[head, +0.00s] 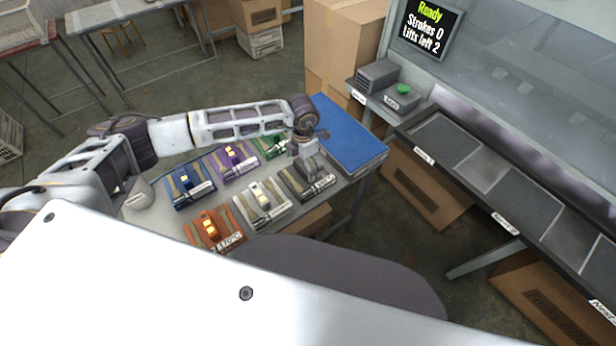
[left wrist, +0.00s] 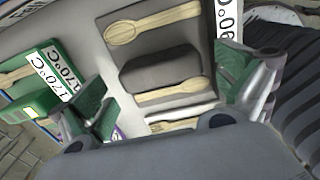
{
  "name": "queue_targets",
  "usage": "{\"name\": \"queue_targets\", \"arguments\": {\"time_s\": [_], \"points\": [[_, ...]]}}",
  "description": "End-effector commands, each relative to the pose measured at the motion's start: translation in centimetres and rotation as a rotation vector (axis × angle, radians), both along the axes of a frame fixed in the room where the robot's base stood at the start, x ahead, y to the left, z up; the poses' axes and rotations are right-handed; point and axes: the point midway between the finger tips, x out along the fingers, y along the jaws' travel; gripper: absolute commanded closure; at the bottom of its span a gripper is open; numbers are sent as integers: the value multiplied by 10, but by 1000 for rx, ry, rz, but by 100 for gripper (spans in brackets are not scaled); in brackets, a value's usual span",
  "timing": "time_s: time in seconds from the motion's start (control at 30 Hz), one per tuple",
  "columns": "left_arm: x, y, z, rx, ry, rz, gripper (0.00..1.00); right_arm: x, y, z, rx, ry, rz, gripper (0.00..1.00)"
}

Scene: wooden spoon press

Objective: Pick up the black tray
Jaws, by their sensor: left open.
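The black tray (head: 293,183) is at the right end of the front row of coloured trays on the grey table. It carries wooden spoons and a white label, and my left gripper partly hides it in the head view. My left gripper (head: 309,172) is open, pointing down over it. In the left wrist view, the dark tray with its raised block (left wrist: 160,69) and pale spoons lies between the spread fingers of my left gripper (left wrist: 168,103). I cannot tell whether the fingers touch it. My right gripper is not in view.
White (head: 262,203), orange (head: 214,232), blue (head: 188,187), purple (head: 232,160) and green (head: 268,147) trays stand close by. A blue slab (head: 348,140) lies behind. A dark bench (head: 480,165) with labelled nests, a green button (head: 404,89) and a screen (head: 430,24) reading Ready are at right.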

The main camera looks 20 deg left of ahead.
Motion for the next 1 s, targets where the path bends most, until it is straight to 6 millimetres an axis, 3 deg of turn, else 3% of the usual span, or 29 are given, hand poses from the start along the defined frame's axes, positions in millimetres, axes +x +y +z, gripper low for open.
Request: {"name": "queue_targets", "arguments": {"time_s": [0.3, 0.7, 1.0], "points": [[0, 0, -20, -1, -1, 1, 0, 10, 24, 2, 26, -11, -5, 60], [0, 0, -20, -1, -1, 1, 0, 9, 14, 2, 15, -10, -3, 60], [1, 0, -20, -1, -1, 1, 37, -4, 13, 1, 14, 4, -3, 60]]}}
